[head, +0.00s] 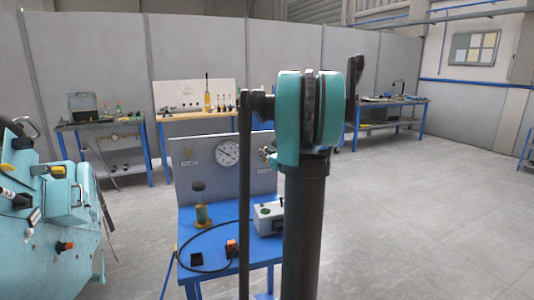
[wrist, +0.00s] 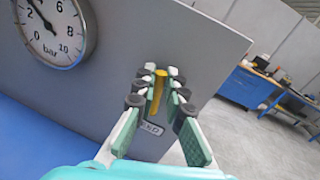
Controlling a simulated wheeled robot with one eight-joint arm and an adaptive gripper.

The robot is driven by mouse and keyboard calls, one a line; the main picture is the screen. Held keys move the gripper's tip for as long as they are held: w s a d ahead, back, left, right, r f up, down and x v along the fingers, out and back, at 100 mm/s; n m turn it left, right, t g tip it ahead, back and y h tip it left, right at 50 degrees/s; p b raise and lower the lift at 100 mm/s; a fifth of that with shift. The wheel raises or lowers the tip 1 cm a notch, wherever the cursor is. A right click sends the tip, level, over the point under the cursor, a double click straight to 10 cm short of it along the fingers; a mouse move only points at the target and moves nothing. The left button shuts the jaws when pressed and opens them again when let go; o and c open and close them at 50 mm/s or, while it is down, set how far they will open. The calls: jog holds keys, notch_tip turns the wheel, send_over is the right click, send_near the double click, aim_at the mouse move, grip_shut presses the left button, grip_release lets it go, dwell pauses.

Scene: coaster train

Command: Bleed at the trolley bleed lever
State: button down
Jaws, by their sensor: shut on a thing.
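The yellow bleed lever (wrist: 155,92) stands out from the grey panel in the wrist view, above a small label that my fingers partly cover. My gripper (wrist: 157,88) is shut on the lever, with one finger on each side of it. In the head view my gripper (head: 268,156) shows small at the panel's right side, and my own arm hides much of it. The grey trolley panel (head: 205,180) carries a round pressure gauge (head: 227,152), which also shows at the upper left of the wrist view (wrist: 55,25). Its dial is marked in bar.
The blue trolley top (head: 220,245) holds a white box (head: 268,217), a clear cylinder (head: 202,213) and a black hose with an orange fitting (head: 232,248). A teal machine (head: 60,240) stands at left. Workbenches line the back wall.

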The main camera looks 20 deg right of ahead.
aim_at(253, 163)
jog(key=a+n, duration=0.1)
jog(key=n, duration=0.1)
jog(key=a+n, duration=0.1)
jog(key=n, duration=0.1)
jog(key=shift+f+g, duration=0.3)
jog(key=shift+f, duration=0.05)
jog(key=n, duration=0.1)
jog(key=a+f+n+h, duration=0.1)
jog(key=n, duration=0.1)
jog(key=a+n, duration=0.1)
jog(key=shift+w+f+n+g+h, duration=0.15)
jog(key=shift+f+n+g+h, duration=0.15)
jog(key=shift+f+n+g, duration=0.1)
jog(key=shift+a+f+n+h, duration=0.2)
jog(key=shift+f+n+h, duration=0.25)
jog(key=shift+n, duration=0.65)
jog(key=shift+a+f+n+h, duration=0.15)
jog(key=shift+f+n+h, duration=0.3)
jog(key=shift+f+n, duration=0.6)
jog(key=shift+r+n, duration=0.2)
jog(key=shift+n, duration=0.15)
jog(key=c, duration=1.6)
grip_release()
jog(key=s+r, duration=0.2)
jog(key=s, duration=0.9)
jog(key=shift+s+a+r, duration=0.2)
jog(key=shift+s+a, duration=0.15)
jog(key=shift+a, duration=0.05)
